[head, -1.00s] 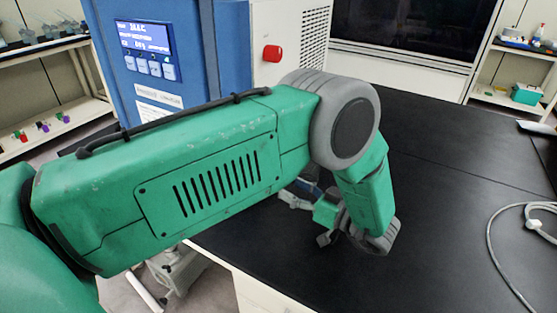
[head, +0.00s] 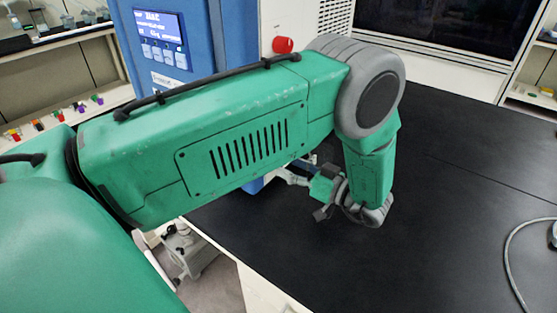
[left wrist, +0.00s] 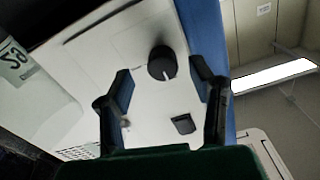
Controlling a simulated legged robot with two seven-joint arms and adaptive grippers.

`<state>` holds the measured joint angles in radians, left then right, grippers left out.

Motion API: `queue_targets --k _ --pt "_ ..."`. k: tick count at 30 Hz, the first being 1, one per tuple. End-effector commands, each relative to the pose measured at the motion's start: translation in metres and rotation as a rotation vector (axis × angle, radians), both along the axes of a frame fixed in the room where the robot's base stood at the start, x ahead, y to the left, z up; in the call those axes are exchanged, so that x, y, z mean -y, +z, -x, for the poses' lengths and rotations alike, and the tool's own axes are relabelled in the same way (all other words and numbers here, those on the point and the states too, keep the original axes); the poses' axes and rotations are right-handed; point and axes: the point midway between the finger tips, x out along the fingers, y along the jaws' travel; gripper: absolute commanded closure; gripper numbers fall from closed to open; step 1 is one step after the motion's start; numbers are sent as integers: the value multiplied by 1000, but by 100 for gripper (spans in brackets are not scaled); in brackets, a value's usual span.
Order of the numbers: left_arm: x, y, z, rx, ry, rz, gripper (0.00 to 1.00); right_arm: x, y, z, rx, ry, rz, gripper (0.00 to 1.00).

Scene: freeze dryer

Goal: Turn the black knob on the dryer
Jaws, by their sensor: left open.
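The black knob (left wrist: 162,63) with a white pointer mark sits on the dryer's white panel in the left wrist view. My left gripper (left wrist: 161,78) is open, its two fingers apart with the knob showing between their tips. I cannot tell whether either finger touches the knob. In the head view the left gripper (head: 292,178) is mostly hidden behind my green forearm, low beside the dryer (head: 237,40). The black knob is hidden in the head view. My right gripper is in neither view.
A red knob (head: 283,45) is on the dryer's white side. A small black square part (left wrist: 183,124) is near the black knob. The black tabletop (head: 450,200) is largely clear, with a pale cable (head: 508,262) at its right.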

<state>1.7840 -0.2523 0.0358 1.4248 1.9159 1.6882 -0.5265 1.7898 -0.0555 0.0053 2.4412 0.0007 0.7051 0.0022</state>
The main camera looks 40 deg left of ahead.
Motion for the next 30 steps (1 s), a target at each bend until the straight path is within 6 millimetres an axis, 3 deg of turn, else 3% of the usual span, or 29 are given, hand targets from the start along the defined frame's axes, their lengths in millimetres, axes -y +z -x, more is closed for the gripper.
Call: queue_targets --k 9,18,22,23,30 --pt "-47 -8 4 -1 1 18 50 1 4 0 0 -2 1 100" --pt "-46 -7 4 -1 1 15 48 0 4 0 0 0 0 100" --pt "-44 -6 4 -2 2 11 94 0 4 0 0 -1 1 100" --pt "-43 -5 4 -2 2 10 100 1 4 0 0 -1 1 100" --pt "-41 -4 3 1 -2 11 99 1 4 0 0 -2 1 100"
